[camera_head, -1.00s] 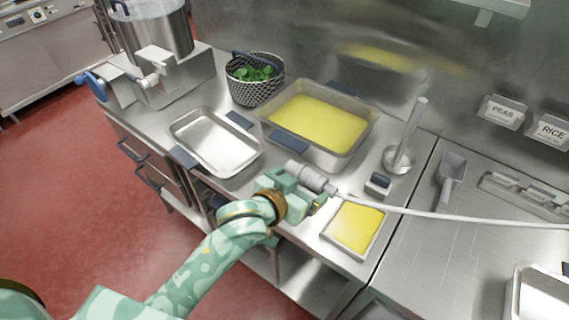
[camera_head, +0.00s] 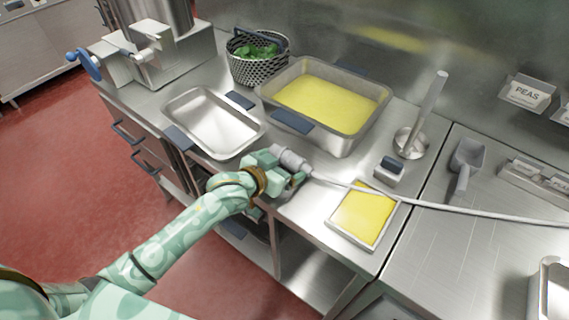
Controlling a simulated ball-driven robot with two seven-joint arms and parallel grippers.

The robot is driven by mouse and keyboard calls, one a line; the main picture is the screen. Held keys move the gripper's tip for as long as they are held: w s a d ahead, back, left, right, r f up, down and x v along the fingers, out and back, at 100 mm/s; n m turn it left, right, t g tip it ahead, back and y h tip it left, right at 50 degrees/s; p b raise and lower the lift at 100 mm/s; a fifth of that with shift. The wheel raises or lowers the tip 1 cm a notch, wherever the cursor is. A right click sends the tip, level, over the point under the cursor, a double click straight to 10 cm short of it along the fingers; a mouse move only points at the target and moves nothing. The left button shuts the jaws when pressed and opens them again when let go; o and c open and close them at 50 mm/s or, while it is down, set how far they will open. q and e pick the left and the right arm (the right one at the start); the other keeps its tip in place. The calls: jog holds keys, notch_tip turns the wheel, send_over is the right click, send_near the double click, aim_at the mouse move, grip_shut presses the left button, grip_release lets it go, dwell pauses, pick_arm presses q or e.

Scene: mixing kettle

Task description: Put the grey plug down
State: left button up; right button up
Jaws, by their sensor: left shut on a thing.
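The grey plug (camera_head: 290,158) is a short grey cylinder with a pale cable (camera_head: 440,205) running off to the right edge of the view. My left gripper (camera_head: 282,168) is shut on the plug, over the counter's front part, between the empty tray and the small yellow-filled tray. The fingers hide part of the plug. I cannot tell whether the plug touches the steel counter (camera_head: 300,205). My right gripper is not in view.
An empty metal tray (camera_head: 182,140) lies left of the plug. A large yellow-filled pan (camera_head: 345,143) stands behind it. A small yellow-filled tray (camera_head: 382,240), a ladle-like tool (camera_head: 432,105), a dark-topped block (camera_head: 390,170) and a scoop (camera_head: 466,160) are to the right. A basket of greens (camera_head: 258,70) stands at the back.

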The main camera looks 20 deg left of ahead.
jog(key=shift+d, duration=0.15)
pick_arm(q)
jog(key=o, duration=0.7)
jog(key=shift+r, duration=0.1)
jog(key=p+v, duration=0.3)
jog(key=v, duration=0.8)
jog(key=shift+p, duration=0.3)
jog(key=shift+s+a+r, duration=0.15)
jog(key=shift+s, duration=0.3)
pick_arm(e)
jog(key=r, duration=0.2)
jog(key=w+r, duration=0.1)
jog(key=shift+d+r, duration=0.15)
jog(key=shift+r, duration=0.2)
